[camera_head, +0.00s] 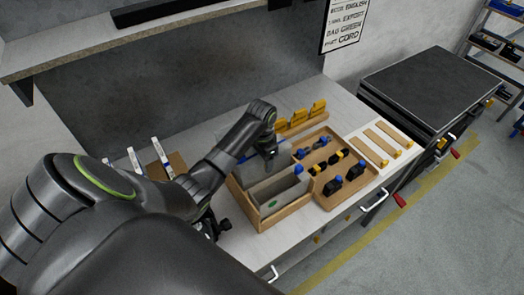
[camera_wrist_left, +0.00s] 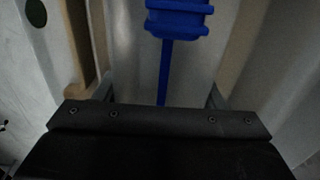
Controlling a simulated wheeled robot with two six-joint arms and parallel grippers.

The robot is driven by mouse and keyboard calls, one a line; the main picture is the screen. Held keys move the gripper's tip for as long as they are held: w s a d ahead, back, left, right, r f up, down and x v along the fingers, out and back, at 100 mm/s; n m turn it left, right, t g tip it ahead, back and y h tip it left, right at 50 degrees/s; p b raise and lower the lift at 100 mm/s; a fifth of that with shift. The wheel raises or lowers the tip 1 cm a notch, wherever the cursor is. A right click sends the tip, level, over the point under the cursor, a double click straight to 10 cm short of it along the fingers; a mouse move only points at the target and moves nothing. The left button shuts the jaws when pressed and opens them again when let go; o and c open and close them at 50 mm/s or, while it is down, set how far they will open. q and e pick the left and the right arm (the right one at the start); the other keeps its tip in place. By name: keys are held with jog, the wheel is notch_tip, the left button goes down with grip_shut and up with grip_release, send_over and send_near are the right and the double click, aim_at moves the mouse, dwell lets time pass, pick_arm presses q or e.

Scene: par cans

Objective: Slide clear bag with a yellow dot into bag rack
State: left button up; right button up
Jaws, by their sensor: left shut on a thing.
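My left gripper (camera_head: 268,157) reaches in over the wooden bag rack (camera_head: 262,222) and points down. It is shut on a greyish, see-through bag (camera_head: 258,170) at the rack's back part; how far down the bag sits is unclear. In the left wrist view a blue clip with a thin stem (camera_wrist_left: 178,18) shows ahead of the gripper. A second grey bag with a green dot (camera_head: 273,204) stands in the rack's front part; the green dot shows at upper left in the left wrist view (camera_wrist_left: 36,12). I cannot make out a yellow dot. My right gripper does not show.
A wooden tray (camera_head: 335,203) with black, blue and yellow parts sits right of the rack. Yellow pieces (camera_head: 300,115) stand behind it. Wooden strips (camera_head: 383,142) lie further right. White-and-blue tools (camera_head: 162,156) stand at left. A wall shelf (camera_head: 110,35) hangs above.

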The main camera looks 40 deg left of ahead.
pick_arm(q)
jog(key=o, duration=1)
